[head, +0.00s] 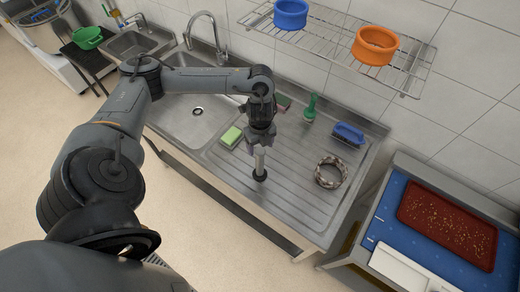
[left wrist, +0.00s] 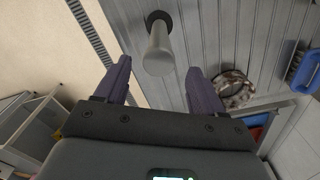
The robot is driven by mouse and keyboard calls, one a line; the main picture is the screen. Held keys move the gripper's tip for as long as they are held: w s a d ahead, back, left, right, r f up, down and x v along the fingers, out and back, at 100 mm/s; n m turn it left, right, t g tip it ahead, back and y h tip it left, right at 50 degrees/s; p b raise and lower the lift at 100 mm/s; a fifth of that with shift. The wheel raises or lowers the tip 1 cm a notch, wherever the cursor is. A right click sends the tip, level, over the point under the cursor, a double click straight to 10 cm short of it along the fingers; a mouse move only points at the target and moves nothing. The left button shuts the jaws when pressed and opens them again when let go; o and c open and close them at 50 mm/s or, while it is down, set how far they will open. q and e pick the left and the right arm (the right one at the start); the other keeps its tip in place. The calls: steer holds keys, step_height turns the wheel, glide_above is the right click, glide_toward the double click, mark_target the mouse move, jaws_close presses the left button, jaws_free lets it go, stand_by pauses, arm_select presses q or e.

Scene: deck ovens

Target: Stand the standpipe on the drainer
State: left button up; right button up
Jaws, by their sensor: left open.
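The standpipe (head: 259,162) is a pale grey tube with a black foot. It stands upright on the ribbed steel drainer (head: 290,200), foot down, near the front edge. My left gripper (head: 260,146) is directly above it, pointing down. In the left wrist view the standpipe (left wrist: 158,48) shows between the two spread fingertips of my left gripper (left wrist: 159,66), with a gap on each side. Its black foot rests on the drainer (left wrist: 225,35). The left gripper is open and holds nothing. My right gripper is in neither view.
The sink basin (head: 190,118) is left.

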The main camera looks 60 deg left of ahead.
arm_select(q)
step_height(320, 180, up, 4)
steer(key=shift+f+p, duration=0.15)
steer(key=shift+p, duration=0.5)
steer(key=w+d+f+m+t+h, duration=0.1)
steer(key=w+d+f+t+h, duration=0.1)
steer(key=d, duration=0.9)
steer(key=w+d+f+m+t+h, duration=0.1)
steer(key=w+d+f+t, duration=0.1)
steer(key=d, duration=0.8)
steer(key=d+r+n+t+h, duration=0.1)
steer(key=d+r+n+t, duration=0.15)
steer(key=d, duration=0.25)
steer(key=d+r+n+t, duration=0.1)
steer(key=d+r+n, duration=0.15)
steer(key=d, duration=0.35)
steer(key=s+a+f+n+g+y, duration=0.2)
steer(key=s+a+n+g+y, duration=0.1)
steer(key=s+a+n, duration=0.7)
steer(key=s+n+g, duration=0.1)
steer(key=s+n, duration=0.1)
steer(key=s, duration=0.2)
steer(key=shift+f+n+y, duration=0.3)
steer(key=shift+n+y, duration=0.1)
steer(key=shift+w+a, duration=0.1)
